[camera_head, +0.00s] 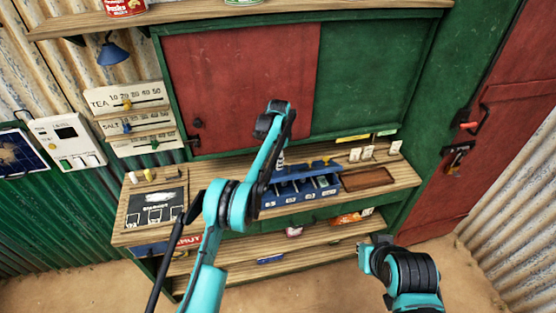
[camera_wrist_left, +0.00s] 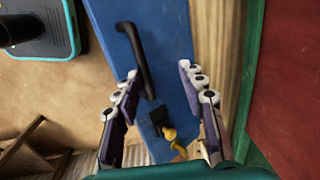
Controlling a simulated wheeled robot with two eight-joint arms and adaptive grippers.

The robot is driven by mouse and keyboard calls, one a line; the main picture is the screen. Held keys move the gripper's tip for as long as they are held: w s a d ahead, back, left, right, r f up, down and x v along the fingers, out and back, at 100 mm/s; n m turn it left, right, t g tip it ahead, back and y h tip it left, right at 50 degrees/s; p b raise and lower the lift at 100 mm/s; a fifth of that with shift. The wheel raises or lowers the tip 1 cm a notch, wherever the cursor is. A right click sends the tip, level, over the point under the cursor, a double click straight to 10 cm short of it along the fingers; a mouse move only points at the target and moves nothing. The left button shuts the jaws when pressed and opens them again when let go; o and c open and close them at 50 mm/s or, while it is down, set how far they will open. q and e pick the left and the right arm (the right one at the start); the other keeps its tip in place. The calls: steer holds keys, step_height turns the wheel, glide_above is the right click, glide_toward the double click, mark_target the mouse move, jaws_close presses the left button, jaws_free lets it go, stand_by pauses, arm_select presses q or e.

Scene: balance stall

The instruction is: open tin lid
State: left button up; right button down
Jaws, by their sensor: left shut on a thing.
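A blue tin (camera_head: 300,197) with a row of labelled compartments along its front stands on the wooden counter. A yellow piece (camera_head: 320,162) shows at its back edge. My left gripper (camera_head: 281,158) is at the tin's back left, its fingers mostly hidden by the arm. In the left wrist view, my left gripper's fingers (camera_wrist_left: 160,76) stand on either side of a blue panel, the tin lid (camera_wrist_left: 170,30), with a black handle (camera_wrist_left: 136,60) beside the left finger. The exact contact is unclear. My right gripper (camera_head: 368,258) is low at the right, away from the counter; its fingers are unclear.
A brown tray (camera_head: 367,180) lies right of the tin, with white cards (camera_head: 367,154) behind it. A dark board (camera_head: 155,203) lies on the counter's left. Red and green sliding panels (camera_head: 240,85) rise behind. Shelves with packets (camera_head: 270,258) are below.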

arm_select(q)
steer(key=shift+a+r, duration=0.1)
steer(key=shift+a, duration=0.05)
step_height(320, 180, up, 12)
steer(key=shift+s+d, duration=0.3)
steer(key=shift+s, duration=0.15)
